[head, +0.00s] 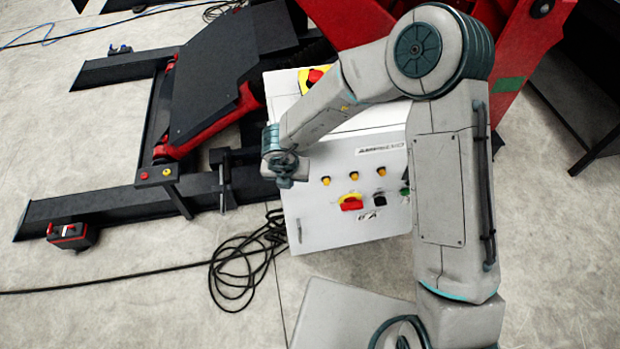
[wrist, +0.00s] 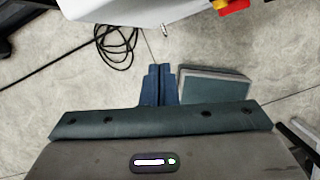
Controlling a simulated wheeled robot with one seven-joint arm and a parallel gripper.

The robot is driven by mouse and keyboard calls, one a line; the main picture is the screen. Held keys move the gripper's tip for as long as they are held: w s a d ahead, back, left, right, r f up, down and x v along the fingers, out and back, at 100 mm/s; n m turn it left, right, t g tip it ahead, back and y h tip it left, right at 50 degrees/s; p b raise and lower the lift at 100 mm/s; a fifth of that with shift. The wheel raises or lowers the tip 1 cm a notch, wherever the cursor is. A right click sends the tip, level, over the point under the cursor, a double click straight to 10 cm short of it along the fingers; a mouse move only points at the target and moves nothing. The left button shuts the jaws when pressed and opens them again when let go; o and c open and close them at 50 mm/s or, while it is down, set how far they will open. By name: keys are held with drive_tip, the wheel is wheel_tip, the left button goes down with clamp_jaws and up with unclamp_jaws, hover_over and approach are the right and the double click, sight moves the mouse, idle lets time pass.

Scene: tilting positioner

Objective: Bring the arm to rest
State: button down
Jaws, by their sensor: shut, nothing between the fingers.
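My arm is raised in the head view and bends over in front of a white control cabinet (head: 335,215). In the head view its wrist end hangs at the cabinet's left side, and the fingers there are too small to make out. In the wrist view my gripper (wrist: 159,72) is shut, its two dark blue fingers side by side with nothing between them. The fingers appear above the floor, apart from the cabinet, whose white edge (wrist: 125,10) shows at the top of that view.
The cabinet carries a red-and-yellow switch (head: 351,202) and several buttons. A black and red tilting positioner (head: 225,75) stands behind and left. A black cable coil (head: 240,265) lies on the floor, also in the wrist view (wrist: 117,45).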

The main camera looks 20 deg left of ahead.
drive_tip(key=v, duration=0.5)
drive_tip(key=shift+s+d+r, duration=0.2)
drive_tip(key=shift+r, duration=0.1)
drive_tip(key=w+d+r+n+t+y, duration=0.2)
drive_tip(key=w+d+r+n, duration=0.2)
drive_tip(key=r+n, duration=0.4)
drive_tip(key=w+d+r+n+t+y, duration=0.2)
drive_tip(key=w+d+r+n+y, duration=0.15)
drive_tip(key=r+n, duration=0.55)
drive_tip(key=s+d+r+n+g+h, duration=0.1)
drive_tip(key=s+d+n+h, duration=0.1)
drive_tip(key=s+d+n, duration=0.3)
drive_tip(key=s+d+r+n+g+h+b, duration=0.1)
drive_tip(key=s+d+n, duration=0.5)
drive_tip(key=d, duration=0.6)
drive_tip(key=s+d+r+n+g+h, duration=0.1)
drive_tip(key=s+d+n+h, duration=0.2)
drive_tip(key=s+d+n, duration=0.3)
drive_tip(key=d, duration=0.3)
drive_tip(key=shift+s+d+r, duration=0.2)
drive_tip(key=shift+d+r, duration=0.05)
drive_tip(key=shift+r, duration=0.15)
